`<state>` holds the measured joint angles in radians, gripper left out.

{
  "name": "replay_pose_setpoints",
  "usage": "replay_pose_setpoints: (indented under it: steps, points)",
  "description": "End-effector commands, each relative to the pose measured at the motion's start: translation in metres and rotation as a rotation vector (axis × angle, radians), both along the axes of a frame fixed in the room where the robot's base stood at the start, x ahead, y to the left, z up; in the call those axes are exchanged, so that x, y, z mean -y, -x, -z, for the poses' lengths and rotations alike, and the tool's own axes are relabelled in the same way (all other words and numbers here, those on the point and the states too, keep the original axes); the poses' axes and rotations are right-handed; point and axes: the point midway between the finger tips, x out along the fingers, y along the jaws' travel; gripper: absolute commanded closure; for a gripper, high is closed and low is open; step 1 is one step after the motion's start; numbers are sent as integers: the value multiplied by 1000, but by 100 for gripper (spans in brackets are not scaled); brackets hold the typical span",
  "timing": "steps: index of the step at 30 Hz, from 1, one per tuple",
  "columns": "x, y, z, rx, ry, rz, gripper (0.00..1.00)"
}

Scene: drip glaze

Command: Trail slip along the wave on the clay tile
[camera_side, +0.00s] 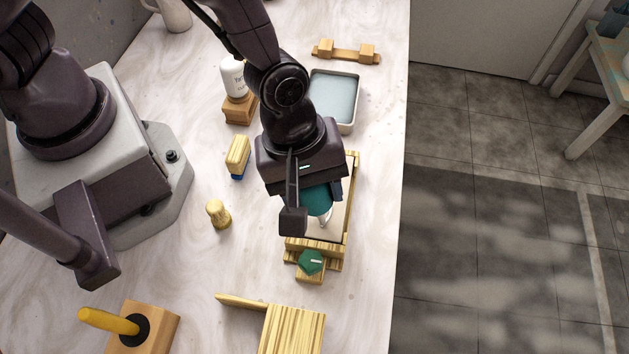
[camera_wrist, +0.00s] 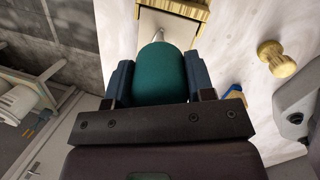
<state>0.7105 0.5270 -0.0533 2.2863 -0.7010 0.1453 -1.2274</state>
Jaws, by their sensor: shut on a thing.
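My gripper (camera_side: 318,192) is shut on a teal slip bulb (camera_side: 320,203), which hangs over the clay tile (camera_side: 332,231). In the wrist view, the bulb (camera_wrist: 160,72) fills the space between the two dark blue fingers of my gripper (camera_wrist: 160,80). Its pale metal nozzle (camera_wrist: 157,34) points toward the tile (camera_wrist: 148,19). I cannot tell whether the nozzle tip touches the tile. The tile is cream and lies in a wooden frame (camera_side: 352,185). My gripper hides much of the tile, and neither the wave nor any slip can be made out.
A green hexagonal piece (camera_side: 311,262) sits on a wooden block at the frame's near end. A wooden peg (camera_side: 218,214) and a blue-based wooden brush (camera_side: 237,156) stand left. A water tray (camera_side: 334,98) and a white bottle (camera_side: 233,76) are behind. The table's right edge is close.

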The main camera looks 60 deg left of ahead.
Motion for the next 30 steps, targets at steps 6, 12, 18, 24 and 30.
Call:
replay_pose_setpoints:
  steps: [6, 12, 18, 24, 30]
  points:
    - [1, -1, -19, 5, 2, 2, 79]
    - [0, -1, -30, 4, 2, 0, 79]
    - [1, -1, -44, 6, 4, 4, 79]
    - [0, -1, -59, 5, 2, 1, 79]
    - [0, -1, -60, 3, 1, -1, 79]
